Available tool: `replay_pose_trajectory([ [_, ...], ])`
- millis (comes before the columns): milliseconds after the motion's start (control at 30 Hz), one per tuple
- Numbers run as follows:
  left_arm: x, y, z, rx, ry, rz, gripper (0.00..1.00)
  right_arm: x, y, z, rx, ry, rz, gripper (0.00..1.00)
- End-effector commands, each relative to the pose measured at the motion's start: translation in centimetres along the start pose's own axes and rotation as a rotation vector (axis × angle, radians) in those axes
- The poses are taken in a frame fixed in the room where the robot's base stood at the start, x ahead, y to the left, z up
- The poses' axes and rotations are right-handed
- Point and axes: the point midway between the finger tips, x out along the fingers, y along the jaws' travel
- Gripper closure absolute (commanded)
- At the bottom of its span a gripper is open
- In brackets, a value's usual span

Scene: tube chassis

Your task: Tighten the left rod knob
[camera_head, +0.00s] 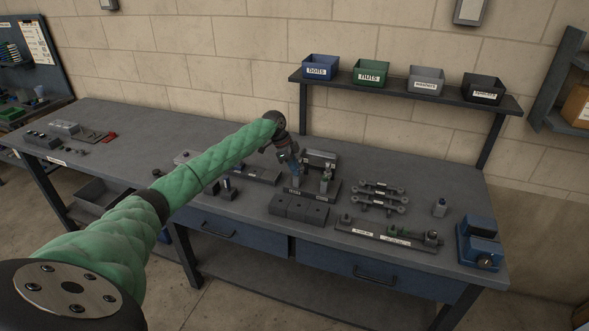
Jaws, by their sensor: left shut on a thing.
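My left arm in its green sleeve reaches in from the left. My left gripper (292,170) points down at the left upright rod of the tube chassis (318,196). It is shut on the top of that rod, where the left rod knob sits; the jaws largely hide the knob. The left rod (296,183) shows as a short pale piece below the jaws. The right rod (326,182) stands upright a little to the right, apart from the gripper. How tight the knob is cannot be seen. My right gripper is not in view.
A dark block (298,208) lies in front of the chassis. Several link rods (378,197) and a labelled fixture (385,232) lie to the right, then a blue vise (480,243). Labelled bins (370,73) stand on the shelf behind. Bare bench (440,180) lies at the back right.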

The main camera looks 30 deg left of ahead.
Motion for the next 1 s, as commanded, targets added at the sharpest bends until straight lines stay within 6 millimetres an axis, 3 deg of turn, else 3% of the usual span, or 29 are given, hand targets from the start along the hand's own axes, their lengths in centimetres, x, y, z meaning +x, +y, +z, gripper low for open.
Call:
replay_pose_trajectory([
  [333, -0.45, -0.23, -0.01, 0.001, 0.001, -0.006, 1.00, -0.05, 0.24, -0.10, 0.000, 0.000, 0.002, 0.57],
  [367, -0.45, -0.23, -0.01, 0.001, 0.001, -0.006, 0.75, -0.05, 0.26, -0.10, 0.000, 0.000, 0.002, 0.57],
  [467, -0.40, -0.20, 0.00, 0.001, 0.001, -0.005, 0.57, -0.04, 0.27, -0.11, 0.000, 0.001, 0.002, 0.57],
  [1000, -0.15, -0.14, 0.01, 0.000, 0.001, -0.004, 0.57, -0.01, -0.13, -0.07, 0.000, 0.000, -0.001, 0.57],
])
